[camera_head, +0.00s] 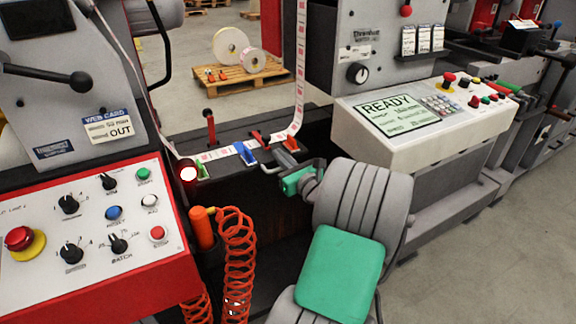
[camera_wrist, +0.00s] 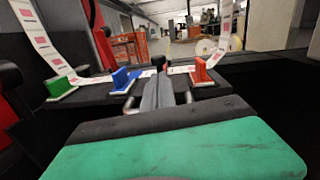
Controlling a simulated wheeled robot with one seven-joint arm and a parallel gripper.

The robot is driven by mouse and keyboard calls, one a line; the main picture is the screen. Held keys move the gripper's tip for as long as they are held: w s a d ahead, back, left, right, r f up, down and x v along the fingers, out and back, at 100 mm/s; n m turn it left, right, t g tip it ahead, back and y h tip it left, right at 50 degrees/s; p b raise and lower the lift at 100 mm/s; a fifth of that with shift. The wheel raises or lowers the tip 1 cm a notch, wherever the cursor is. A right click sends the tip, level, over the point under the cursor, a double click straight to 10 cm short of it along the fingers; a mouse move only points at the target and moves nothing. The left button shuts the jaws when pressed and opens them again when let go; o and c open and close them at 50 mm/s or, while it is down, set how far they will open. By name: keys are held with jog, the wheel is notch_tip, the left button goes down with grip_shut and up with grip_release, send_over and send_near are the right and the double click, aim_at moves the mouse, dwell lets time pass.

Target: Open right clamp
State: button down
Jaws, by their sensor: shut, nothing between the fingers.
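The right clamp (camera_head: 261,137) has a red lever that lies low over the dark rail, behind the label strip. In the wrist view a dark knob (camera_wrist: 158,61) shows just beyond my fingertips; I cannot tell for sure whether it is this lever's end. The left clamp (camera_head: 211,128) has its red lever standing upright with a dark knob. My gripper (camera_head: 268,170) is in front of the rail, its fingers pointing toward it. In the wrist view my gripper (camera_wrist: 158,80) is shut and empty, between the blue and red blocks. Contact with the clamp cannot be told.
A green block (camera_head: 201,170), a blue block (camera_head: 245,153) and a red block (camera_head: 291,144) sit along the label strip (camera_head: 222,153). An orange coiled hose (camera_head: 236,240) hangs left of my arm. The READY console (camera_head: 420,115) stands to the right.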

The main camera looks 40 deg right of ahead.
aim_at(268, 144)
jog(key=x, duration=0.3)
jog(key=shift+w+d, duration=0.1)
jog(key=shift+w, duration=0.15)
jog(key=shift+r+p, duration=0.45)
jog(key=shift+p, duration=0.3)
jog(key=shift+r+g+p, duration=0.15)
jog(key=shift+g+p, duration=0.15)
jog(key=shift+p, duration=0.55)
